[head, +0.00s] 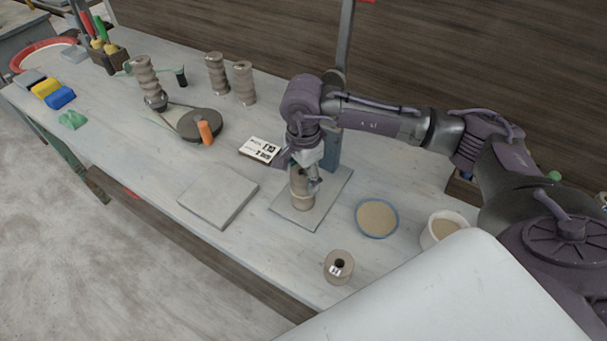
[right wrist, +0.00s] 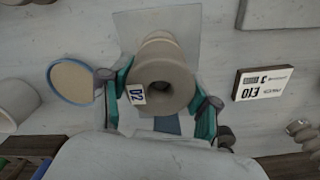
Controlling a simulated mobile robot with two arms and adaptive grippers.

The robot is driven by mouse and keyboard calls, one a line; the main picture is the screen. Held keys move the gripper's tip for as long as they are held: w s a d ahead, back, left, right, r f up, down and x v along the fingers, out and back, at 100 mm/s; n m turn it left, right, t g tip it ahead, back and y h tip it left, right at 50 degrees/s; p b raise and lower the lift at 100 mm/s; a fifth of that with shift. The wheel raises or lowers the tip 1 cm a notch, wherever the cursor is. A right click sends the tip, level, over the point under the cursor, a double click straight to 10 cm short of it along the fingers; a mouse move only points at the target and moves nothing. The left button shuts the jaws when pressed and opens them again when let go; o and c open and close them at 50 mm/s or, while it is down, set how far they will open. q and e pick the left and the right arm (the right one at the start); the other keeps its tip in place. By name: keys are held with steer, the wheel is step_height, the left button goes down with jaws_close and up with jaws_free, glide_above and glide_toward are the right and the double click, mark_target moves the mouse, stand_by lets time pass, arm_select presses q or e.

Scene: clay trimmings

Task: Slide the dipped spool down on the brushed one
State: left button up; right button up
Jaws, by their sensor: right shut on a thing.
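My right gripper (head: 305,181) points down over the grey board and is shut on a clay spool (head: 297,175). In the right wrist view the gripper (right wrist: 160,106) has a green-padded finger on each side of this spool (right wrist: 162,78), which has a centre hole and a D2 tag. Another spool (head: 302,199) stands upright below it on the board (head: 325,205). The held spool is in line with it or nearly so; I cannot tell whether they touch. The lower spool's top is hidden. My left gripper is not in view.
A loose tagged spool (head: 339,268) stands near the front edge. A blue-rimmed dish (head: 377,218) and a white tub (head: 443,227) are to the right. A bare slab (head: 219,198) and a label card (head: 261,150) lie left. Spool stacks (head: 244,84) stand farther back.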

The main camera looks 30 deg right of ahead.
steer(key=o, duration=1.4)
steer(key=shift+o, duration=0.2)
steer(key=shift+r, duration=0.1)
step_height(320, 180, up, 12)
